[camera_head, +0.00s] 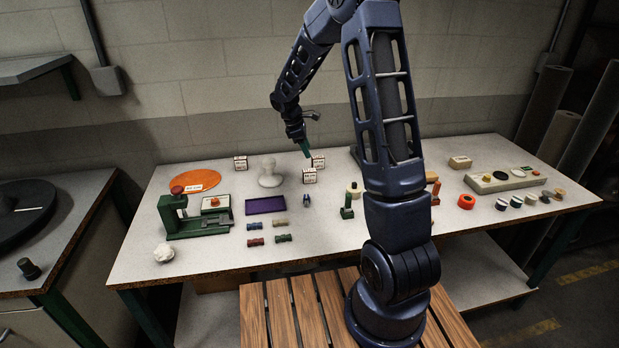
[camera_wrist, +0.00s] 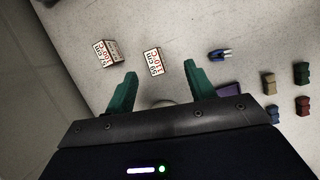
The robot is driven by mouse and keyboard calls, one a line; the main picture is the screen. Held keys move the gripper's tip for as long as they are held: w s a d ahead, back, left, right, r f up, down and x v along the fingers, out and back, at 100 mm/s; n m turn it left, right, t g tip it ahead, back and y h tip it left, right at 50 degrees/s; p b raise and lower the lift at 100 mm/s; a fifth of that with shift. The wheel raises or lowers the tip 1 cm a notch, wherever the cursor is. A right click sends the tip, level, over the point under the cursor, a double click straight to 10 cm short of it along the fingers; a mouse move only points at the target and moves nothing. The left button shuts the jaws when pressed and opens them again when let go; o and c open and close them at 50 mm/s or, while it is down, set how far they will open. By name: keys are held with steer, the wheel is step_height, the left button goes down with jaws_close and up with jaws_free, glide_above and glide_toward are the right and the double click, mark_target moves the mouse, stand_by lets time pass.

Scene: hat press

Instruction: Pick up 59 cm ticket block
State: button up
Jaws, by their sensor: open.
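Two white ticket blocks with red and dark print show in the wrist view. One ticket block (camera_wrist: 153,62) lies just beyond the fingertips, between their lines; it seems to be the nearer one (camera_head: 309,175) in the head view. The other ticket block (camera_wrist: 107,53) lies left of the left finger and seems to be the farther one (camera_head: 318,162). The print is too small to read surely, so I cannot tell which says 59 cm. My gripper (camera_wrist: 160,82) is open and empty, its green fingers apart; in the head view its tip (camera_head: 307,152) is close to the farther block.
A third ticket block (camera_head: 240,163) stands farther left. A pale hat form (camera_head: 270,172), an orange disc (camera_head: 194,181), a purple tray (camera_head: 265,205) and a green press (camera_head: 190,218) are also left. Several small coloured blocks (camera_wrist: 270,84) lie toward the front.

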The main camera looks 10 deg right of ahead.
steer(key=n, duration=0.2)
glide_toward(309, 170)
steer(key=f, duration=0.1)
steer(key=x, duration=1.1)
steer(key=shift+s+d, duration=0.1)
steer(key=shift+d, duration=0.1)
steer(key=c, duration=1.1)
